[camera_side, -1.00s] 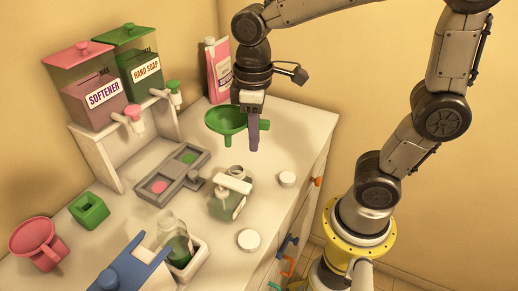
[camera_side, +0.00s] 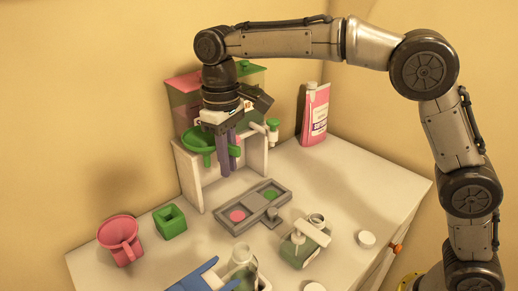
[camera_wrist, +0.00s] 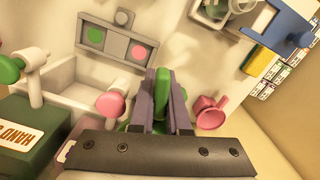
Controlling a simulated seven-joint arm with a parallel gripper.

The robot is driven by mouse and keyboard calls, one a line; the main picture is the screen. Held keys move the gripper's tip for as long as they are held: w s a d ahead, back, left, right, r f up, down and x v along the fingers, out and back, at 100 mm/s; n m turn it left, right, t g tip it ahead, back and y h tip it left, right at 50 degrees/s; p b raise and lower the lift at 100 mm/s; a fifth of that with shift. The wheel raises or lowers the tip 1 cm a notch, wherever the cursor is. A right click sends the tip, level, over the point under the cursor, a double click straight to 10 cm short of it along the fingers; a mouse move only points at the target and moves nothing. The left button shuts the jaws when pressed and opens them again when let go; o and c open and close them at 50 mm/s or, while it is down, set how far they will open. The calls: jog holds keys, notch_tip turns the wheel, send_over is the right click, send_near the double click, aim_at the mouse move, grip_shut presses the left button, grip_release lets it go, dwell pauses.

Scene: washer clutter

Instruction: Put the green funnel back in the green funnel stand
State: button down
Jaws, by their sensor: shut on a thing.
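My gripper (camera_side: 226,168) is shut on the green funnel (camera_side: 198,142) and holds it in the air, in front of the dispenser rack. The funnel's wide cone sticks out to the left of the fingers. In the wrist view, the green funnel (camera_wrist: 162,82) shows between the fingers of my gripper (camera_wrist: 162,76). The green funnel stand (camera_side: 171,221) is a small square block with an open hole on top. It stands on the counter, below and to the left of my gripper. I cannot make out the stand in the wrist view.
A pink funnel (camera_side: 121,243) is left of the stand. The white rack (camera_side: 192,174) with dispensers is behind my gripper. A grey tray (camera_side: 236,227) with pink and green discs, a pump bottle (camera_side: 300,243) and a glass bottle (camera_side: 243,262) stand to the right and front.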

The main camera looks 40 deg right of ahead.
jog(key=w+a+f+m, duration=0.2)
jog(key=w+a+f, duration=0.1)
jog(key=a+f, duration=0.85)
jog(key=w+d+r+n, duration=0.3)
jog(key=w, duration=0.2)
jog(key=shift+d+r, duration=0.2)
jog(key=shift+r, duration=0.1)
jog(key=shift+f, duration=5.2)
jog(key=shift+c, duration=2.1)
grip_release()
